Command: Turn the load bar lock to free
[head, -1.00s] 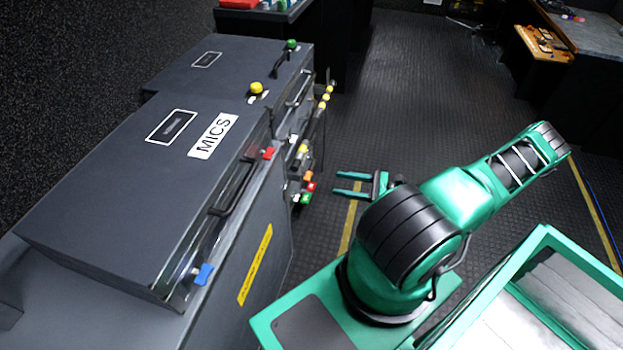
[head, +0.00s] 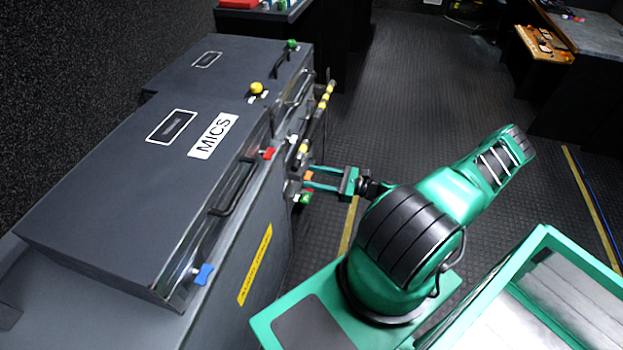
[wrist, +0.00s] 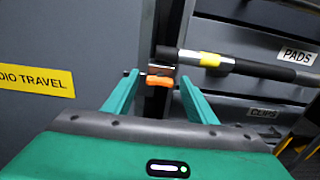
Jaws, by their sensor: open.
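The load bar (head: 325,98), dark with yellow bands, runs along the front of the cabinets; in the wrist view its near end (wrist: 215,60) shows a grey-and-yellow section. At that end sits a small orange lever (wrist: 159,81) on a dark bracket, which looks like the load bar lock; it also shows in the head view (head: 308,176). My gripper (head: 307,179) is open, reaching left at the cabinet front. In the wrist view its green fingers (wrist: 160,78) stand either side of the orange lever, with gaps on both sides. I cannot tell whether the fingertips reach past it.
A green knob (head: 305,198) sits just below the gripper. The MICS case (head: 130,200) with red and blue latches stands at left. Drawers labelled PADS (wrist: 298,55) lie behind the bar. The floor (head: 430,90) beyond is clear.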

